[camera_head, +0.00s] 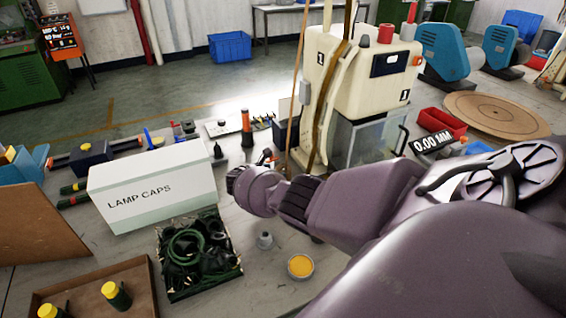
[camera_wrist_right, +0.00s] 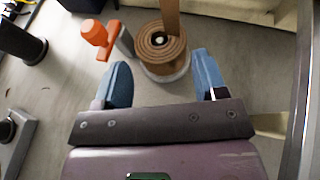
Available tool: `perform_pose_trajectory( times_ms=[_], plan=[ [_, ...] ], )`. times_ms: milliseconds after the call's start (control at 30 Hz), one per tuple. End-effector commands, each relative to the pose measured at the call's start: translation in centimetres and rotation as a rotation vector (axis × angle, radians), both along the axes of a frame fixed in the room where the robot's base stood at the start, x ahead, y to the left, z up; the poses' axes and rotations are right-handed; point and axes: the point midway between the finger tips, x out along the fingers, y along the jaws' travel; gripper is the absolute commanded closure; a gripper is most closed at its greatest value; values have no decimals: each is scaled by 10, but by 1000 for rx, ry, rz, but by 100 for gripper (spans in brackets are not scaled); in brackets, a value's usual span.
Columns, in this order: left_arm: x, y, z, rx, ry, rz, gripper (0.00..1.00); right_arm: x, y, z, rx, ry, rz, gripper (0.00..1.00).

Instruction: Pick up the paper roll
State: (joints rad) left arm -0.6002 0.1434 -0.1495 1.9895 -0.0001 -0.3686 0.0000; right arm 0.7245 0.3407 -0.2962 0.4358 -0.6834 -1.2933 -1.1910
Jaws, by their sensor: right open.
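The paper roll (camera_wrist_right: 155,58) shows in the right wrist view as a brown coil on a pale round base, with a brown strip rising from it. In the head view the brown strip (camera_head: 330,90) hangs in front of the cream machine, and the roll itself is hidden behind my right arm. My right gripper (camera_wrist_right: 162,78) is open, its two blue fingers apart and empty, with the roll just ahead of the gap between them. The wrist of my right arm shows in the head view, but its fingers are hidden there. My left gripper is not in view.
An orange-handled tool (camera_wrist_right: 97,35) stands close left of the roll. The cream machine (camera_head: 362,75) stands behind. A white LAMP CAPS box (camera_head: 150,195), a dark crate of cables (camera_head: 165,285) and a yellow-filled tin (camera_head: 301,266) are on the bench.

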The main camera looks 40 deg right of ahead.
Motion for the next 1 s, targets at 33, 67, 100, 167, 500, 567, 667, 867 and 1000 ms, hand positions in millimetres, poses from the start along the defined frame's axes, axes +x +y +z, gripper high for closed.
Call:
perform_pose_trajectory(
  times_ms=[33,67,100,167,500,567,667,867,1000],
  plan=[
    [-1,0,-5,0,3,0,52,0,-5,-4,-1,2,-1,35],
    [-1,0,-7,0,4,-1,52,0,-9,-6,-1,2,-1,35],
    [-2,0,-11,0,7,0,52,0,-13,-10,-1,3,-2,35],
    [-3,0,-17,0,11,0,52,0,-21,-14,-1,4,-3,35],
    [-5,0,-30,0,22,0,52,3,-42,-20,1,1,1,35],
    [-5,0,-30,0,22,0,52,3,-42,-19,1,1,1,35],
    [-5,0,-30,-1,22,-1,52,3,-42,-19,1,1,1,45],
    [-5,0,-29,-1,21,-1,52,3,-42,-19,1,1,1,65],
    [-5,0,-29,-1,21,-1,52,3,-42,-19,1,1,0,65]
  ],
)
